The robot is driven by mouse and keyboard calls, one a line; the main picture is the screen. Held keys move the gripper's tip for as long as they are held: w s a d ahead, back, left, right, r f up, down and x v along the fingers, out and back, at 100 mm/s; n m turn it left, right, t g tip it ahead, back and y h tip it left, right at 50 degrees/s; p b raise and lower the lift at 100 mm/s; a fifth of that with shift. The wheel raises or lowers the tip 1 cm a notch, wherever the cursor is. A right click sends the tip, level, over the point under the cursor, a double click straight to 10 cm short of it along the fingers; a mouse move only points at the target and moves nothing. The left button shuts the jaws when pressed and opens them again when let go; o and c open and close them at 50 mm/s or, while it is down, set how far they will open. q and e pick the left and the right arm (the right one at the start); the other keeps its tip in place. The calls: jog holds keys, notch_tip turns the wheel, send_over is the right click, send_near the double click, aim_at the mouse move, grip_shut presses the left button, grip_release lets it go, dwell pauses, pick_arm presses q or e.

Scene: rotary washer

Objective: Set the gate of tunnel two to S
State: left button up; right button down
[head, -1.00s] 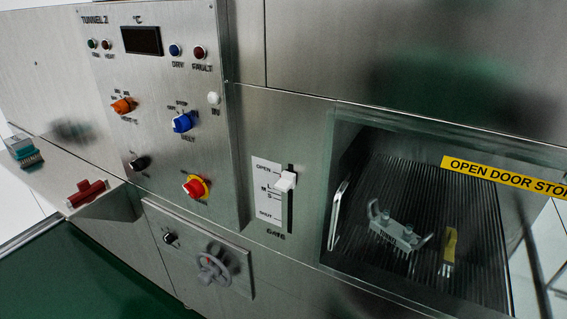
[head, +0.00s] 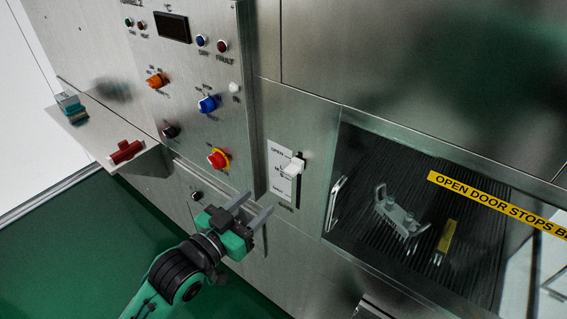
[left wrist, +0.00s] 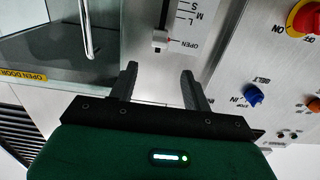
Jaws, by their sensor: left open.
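The gate lever has a white knob (head: 292,166) on an upright slot beside a white scale plate (head: 279,158) on the steel front. That view shows the scale upside down. My left gripper (head: 257,204) is open and empty, below and left of the knob in the head view. In the left wrist view its two fingers (left wrist: 159,72) point towards the knob, apart from it. My right gripper is not in view.
Left of the gate is the control panel with a blue knob (head: 208,104), an orange knob (head: 156,80) and a red-yellow switch (head: 218,158). Right is a glass door with a handle (head: 336,203) and a rack piece (head: 397,213) behind it. A red object (head: 125,151) lies on the left ledge.

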aim_at(288, 173)
pick_arm(q)
jog(key=p+x, duration=0.1)
jog(key=x, duration=0.3)
jog(key=p+x, duration=0.1)
jog(key=x, duration=0.3)
jog(key=p+x, duration=0.2)
jog(key=x, duration=0.2)
jog(key=shift+r, duration=0.3)
jog(key=shift+p+x, duration=0.3)
jog(key=shift+x, duration=0.5)
jog(key=shift+f, duration=0.2)
grip_shut()
